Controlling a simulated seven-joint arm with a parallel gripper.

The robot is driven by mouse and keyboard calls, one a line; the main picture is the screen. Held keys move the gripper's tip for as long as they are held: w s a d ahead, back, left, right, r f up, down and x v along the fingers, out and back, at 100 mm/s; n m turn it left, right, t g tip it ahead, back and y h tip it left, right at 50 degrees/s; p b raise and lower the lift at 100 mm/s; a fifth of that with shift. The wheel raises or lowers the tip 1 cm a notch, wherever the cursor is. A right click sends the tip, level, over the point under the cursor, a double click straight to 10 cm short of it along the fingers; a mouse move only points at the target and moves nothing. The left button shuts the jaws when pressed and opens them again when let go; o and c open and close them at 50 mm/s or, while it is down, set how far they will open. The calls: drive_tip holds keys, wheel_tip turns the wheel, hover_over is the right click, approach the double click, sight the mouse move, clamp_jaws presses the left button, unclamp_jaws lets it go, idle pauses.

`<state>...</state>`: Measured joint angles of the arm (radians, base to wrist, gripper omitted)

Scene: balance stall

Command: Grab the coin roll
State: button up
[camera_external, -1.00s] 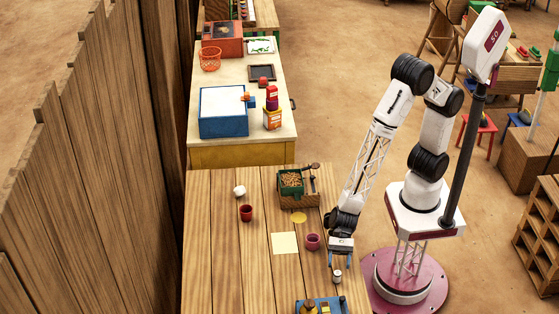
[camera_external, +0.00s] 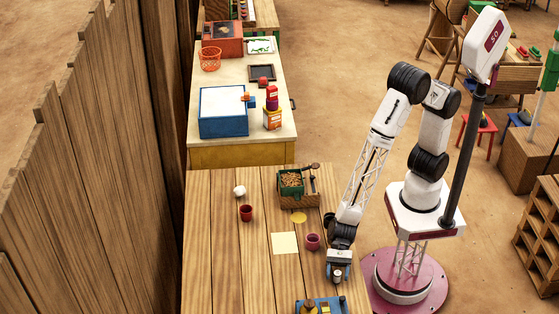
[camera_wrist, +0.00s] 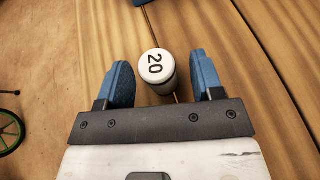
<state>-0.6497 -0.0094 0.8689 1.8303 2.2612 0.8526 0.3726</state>
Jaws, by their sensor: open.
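The coin roll is a small white-topped cylinder marked "20" (camera_wrist: 156,66), standing upright on the wooden table in the wrist view. My gripper (camera_wrist: 163,80) is open, with one blue finger on each side of the roll and a visible gap to each.
A blue tray (camera_external: 335,304) with items sits at the table's near edge.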

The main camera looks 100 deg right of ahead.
sight(338, 273)
drive_tip(key=shift+w+a+f, duration=0.1)
drive_tip(key=shift+a+f, duration=0.05)
drive_tip(key=shift+a, duration=0.2)
idle(0.3)
clamp_jaws()
idle(0.4)
drive_tip(key=shift+r, duration=0.75)
wheel_tip(338, 273, up, 2)
drive_tip(key=s+d+r, duration=0.1)
drive_tip(key=s+d, duration=1)
drive_tip(key=shift+s+r, duration=0.2)
drive_tip(key=shift+r, duration=0.05)
drive_tip(key=shift+d, duration=0.1)
